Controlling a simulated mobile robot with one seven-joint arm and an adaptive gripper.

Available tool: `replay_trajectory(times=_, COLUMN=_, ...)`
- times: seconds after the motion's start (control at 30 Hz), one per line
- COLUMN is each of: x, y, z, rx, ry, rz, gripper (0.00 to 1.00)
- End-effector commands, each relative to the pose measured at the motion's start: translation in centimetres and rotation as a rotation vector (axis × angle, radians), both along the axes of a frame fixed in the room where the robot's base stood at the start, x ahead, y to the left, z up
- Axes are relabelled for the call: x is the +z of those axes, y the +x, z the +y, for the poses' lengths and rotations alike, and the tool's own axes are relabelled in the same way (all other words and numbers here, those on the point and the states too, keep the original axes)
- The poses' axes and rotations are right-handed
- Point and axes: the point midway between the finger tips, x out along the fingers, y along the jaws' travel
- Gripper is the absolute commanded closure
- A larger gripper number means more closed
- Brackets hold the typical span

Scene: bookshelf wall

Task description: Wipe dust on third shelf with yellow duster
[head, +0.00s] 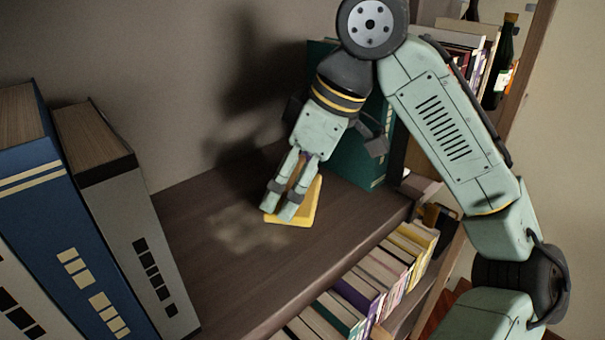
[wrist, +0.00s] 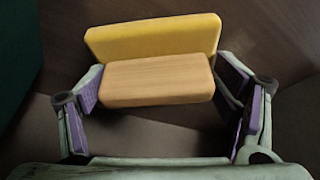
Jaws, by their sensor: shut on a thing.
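My gripper (head: 281,209) is shut on the yellow duster (head: 307,205), low over the dark wooden shelf (head: 205,226); the duster looks to be at the surface, though exact contact cannot be told. In the wrist view the duster's yellow pad (wrist: 150,36) lies beyond its wooden handle block (wrist: 158,80), which sits between the purple-padded fingers of my gripper (wrist: 158,88). A pale patch of dust (head: 245,238) lies on the shelf just left of and in front of the duster.
Large blue (head: 38,200) and grey (head: 128,220) books stand at the left. A green book (head: 362,160) stands behind my gripper at the right. More books (head: 375,280) fill the shelf below the front edge. A dark bottle (head: 503,65) stands at the upper right.

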Motion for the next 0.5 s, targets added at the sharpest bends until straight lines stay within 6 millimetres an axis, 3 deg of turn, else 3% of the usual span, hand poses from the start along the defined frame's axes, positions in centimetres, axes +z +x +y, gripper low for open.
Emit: replay_trajectory(times=0.5, x=-0.2, y=-2.2, z=2.2, rx=0.002, ry=0.000, rz=-0.002, gripper=0.77)
